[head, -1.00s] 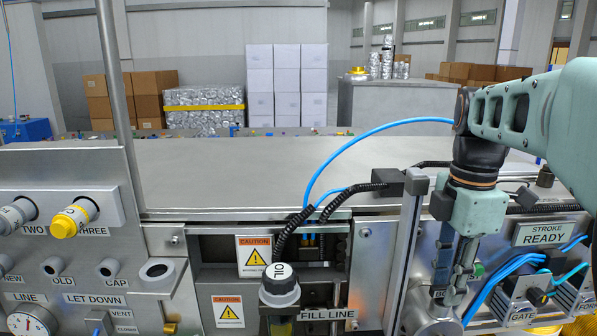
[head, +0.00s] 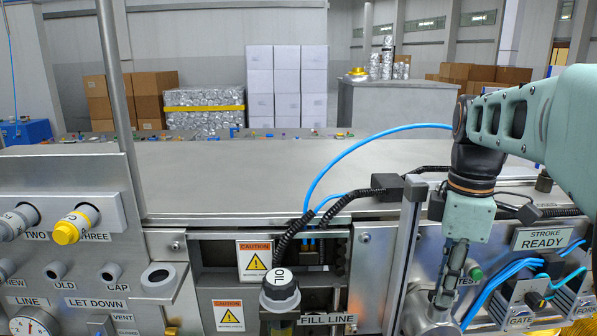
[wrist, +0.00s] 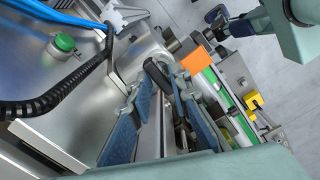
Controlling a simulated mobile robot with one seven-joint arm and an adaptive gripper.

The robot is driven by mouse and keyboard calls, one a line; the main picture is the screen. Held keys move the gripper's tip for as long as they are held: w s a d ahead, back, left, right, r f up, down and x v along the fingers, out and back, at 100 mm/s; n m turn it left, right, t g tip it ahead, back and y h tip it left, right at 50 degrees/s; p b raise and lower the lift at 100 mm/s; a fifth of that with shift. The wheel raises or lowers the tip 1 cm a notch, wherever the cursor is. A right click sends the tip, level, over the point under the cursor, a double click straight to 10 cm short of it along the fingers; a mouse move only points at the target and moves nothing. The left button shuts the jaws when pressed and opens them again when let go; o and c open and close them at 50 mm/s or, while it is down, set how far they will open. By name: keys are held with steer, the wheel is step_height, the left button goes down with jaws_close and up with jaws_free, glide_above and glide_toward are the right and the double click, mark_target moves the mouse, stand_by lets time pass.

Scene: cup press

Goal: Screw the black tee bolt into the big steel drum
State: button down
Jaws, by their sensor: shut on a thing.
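My gripper (head: 443,298) points down in front of the machine at the right, at the big steel drum (head: 419,312). In the wrist view my gripper (wrist: 155,82) has its two blue-padded fingers on either side of the black tee bolt (wrist: 157,74), shut on it. The bolt shows as a short dark bar between the fingertips. Its lower end and thread are hidden, so I cannot tell how deep it sits in the drum. In the head view the fingers hide the bolt.
A steel post (head: 405,250) stands just left of my gripper. Blue hoses (head: 495,285) and the gate switch box (head: 525,297) are close on its right. A green button (wrist: 64,43) and a black corrugated hose (wrist: 50,97) show in the wrist view.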

steer(key=shift+d+f+m, duration=0.1)
steer(key=shift+m, duration=0.5)
steer(key=c, duration=1.7)
jaws_free()
steer(key=shift+o, duration=0.2)
step_height(320, 180, up, 9)
steer(key=p, duration=0.7)
steer(key=shift+w, duration=0.1)
